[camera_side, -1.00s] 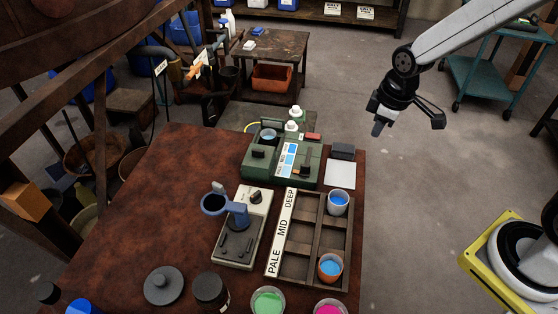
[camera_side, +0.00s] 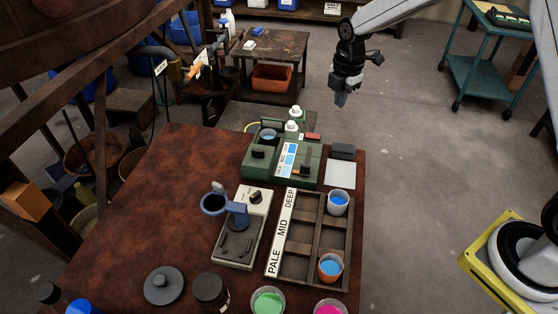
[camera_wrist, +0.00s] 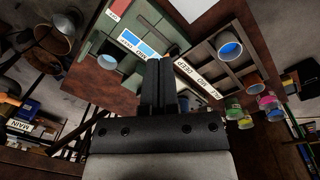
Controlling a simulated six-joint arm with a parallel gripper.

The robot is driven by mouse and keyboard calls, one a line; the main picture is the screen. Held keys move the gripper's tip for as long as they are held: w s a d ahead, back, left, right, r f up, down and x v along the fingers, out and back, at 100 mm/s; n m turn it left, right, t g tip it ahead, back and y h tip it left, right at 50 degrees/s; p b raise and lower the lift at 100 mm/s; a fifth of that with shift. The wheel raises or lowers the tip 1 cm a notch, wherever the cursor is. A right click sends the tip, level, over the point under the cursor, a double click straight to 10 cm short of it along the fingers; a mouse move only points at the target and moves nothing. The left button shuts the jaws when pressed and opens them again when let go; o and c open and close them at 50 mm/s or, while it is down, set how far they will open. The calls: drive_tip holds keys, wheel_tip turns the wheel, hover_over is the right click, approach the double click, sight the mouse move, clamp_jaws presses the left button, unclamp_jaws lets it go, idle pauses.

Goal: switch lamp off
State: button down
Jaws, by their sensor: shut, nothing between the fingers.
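A green instrument box (camera_side: 268,174) stands at the back of the brown table, with a blue-shaded chart on its top. Dark knobs or switches sit on it, one at its left (camera_side: 258,152) and one at its right (camera_side: 305,170). A red piece (camera_side: 313,137) shows at its back right. I cannot tell which part works the lamp, or whether the lamp is lit. My gripper (camera_side: 340,99) is shut and empty, in the air behind and right of the box. In the wrist view, the fingers of my gripper (camera_wrist: 158,64) overlap the near edge of the green box (camera_wrist: 172,35).
A wooden rack (camera_side: 319,222) marked PALE, MID, DEEP holds two cups of blue liquid. Left of it stands a pale device (camera_side: 232,250) with a blue ring holder. The air around my gripper is clear.

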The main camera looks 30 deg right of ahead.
sight(320, 138)
drive_tip(key=w+f+n, duration=0.1)
drive_tip(key=w+n, duration=0.5)
drive_tip(key=n, duration=0.1)
drive_tip(key=shift+w+d+f+n+g, duration=0.15)
drive_tip(key=shift+d+f+n+g, duration=0.2)
drive_tip(key=shift+n+g, duration=0.05)
drive_tip(key=shift+f, duration=0.2)
wheel_tip(320, 138, down, 14)
drive_tip(key=shift+r, duration=0.2)
idle(0.6)
drive_tip(key=shift+f, duration=0.25)
drive_tip(key=shift+r, duration=0.15)
idle(0.3)
drive_tip(key=shift+r, duration=0.7)
